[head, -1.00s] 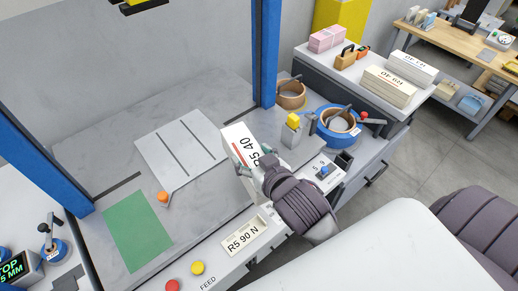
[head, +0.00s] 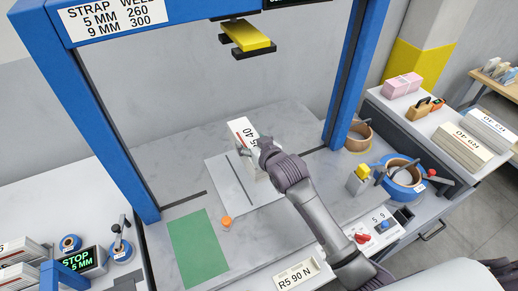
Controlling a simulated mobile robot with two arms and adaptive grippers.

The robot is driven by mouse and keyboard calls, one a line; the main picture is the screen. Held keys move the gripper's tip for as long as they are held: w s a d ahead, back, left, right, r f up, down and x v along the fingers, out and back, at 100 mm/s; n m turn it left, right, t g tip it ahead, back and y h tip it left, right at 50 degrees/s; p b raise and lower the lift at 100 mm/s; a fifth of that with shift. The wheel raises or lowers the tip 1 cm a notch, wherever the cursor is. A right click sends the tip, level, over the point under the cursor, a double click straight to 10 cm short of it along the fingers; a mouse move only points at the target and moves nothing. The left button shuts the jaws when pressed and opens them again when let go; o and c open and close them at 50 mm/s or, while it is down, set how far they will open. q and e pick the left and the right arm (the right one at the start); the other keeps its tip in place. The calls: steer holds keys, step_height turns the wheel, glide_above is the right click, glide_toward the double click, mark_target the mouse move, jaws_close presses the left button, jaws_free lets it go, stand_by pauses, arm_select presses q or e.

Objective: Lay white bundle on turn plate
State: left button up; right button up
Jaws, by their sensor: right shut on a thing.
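The white bundle (head: 240,128), with a red mark and a label ending in "40", is held upright over the back right part of the turn plate. My right gripper (head: 259,153) is shut on it from the near right side and partly hides it. The turn plate (head: 223,180) is a light grey square with dark slots, set in the grey table. Whether the bundle's lower edge touches the plate cannot be told. My left gripper is not in view.
Blue posts of the strapping frame (head: 112,120) stand on both sides, with a yellow head (head: 247,38) above. An orange knob (head: 226,222) sits at the plate's near corner, beside a green mat (head: 198,250). A blue tape reel (head: 402,178) is at right.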

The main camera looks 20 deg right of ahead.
steer(key=shift+w+r, duration=0.1)
steer(key=shift+r, duration=0.2)
steer(key=shift+r+p, duration=0.1)
steer(key=shift+p, duration=0.4)
step_height(320, 180, down, 6)
steer(key=b, duration=0.3)
steer(key=shift+r, duration=0.25)
steer(key=shift+f+b, duration=1)
steer(key=shift+f, duration=0.25)
steer(key=shift+f+b, duration=0.3)
steer(key=shift+f, duration=0.3)
